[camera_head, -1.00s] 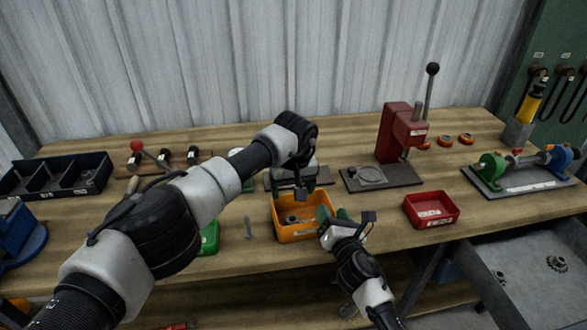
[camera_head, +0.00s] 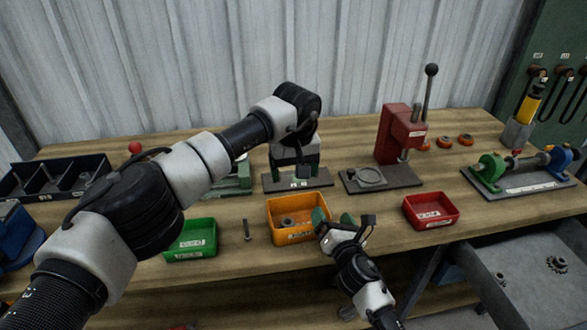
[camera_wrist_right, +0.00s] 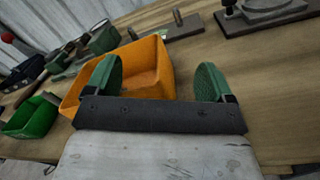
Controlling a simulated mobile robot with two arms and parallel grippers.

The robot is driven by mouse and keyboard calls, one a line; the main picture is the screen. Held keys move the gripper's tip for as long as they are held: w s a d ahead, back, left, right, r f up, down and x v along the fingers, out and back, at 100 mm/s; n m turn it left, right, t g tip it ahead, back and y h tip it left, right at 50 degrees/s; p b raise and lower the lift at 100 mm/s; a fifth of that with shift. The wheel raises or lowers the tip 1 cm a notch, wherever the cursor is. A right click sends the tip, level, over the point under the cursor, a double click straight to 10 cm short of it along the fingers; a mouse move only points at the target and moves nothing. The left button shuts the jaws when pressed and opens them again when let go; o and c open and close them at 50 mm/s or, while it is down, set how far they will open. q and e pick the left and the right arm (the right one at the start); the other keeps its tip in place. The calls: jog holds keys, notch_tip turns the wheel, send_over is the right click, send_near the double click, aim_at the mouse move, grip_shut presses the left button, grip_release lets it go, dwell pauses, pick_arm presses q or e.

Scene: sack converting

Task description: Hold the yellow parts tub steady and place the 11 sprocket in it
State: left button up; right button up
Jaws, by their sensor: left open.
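The yellow parts tub (camera_head: 318,226) sits upright near the bench's front edge. It also shows in the right wrist view (camera_wrist_right: 152,70). A small grey round part (camera_head: 288,222) lies inside it at the left; it looks like a sprocket, but its teeth are too small to count. My right gripper (camera_head: 334,217) is open at the tub's right side. In the wrist view its green fingers stand wide apart, the left one overlapping the tub and the right one outside. My left gripper (camera_head: 300,160) is open, raised behind and above the tub; its fingers are hard to make out.
A green tub (camera_head: 190,254) and a bolt (camera_head: 247,231) lie to the left. A red tub (camera_head: 431,222) stands right. A red press (camera_head: 396,135) stands behind. Two toothed sprockets, one large (camera_head: 557,264) and one small (camera_head: 500,281), lie in a grey tray at right.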

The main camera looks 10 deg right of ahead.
jog(key=shift+s+a+f, duration=0.1)
jog(key=shift+a+f, duration=0.05)
jog(key=shift+f, duration=0.2)
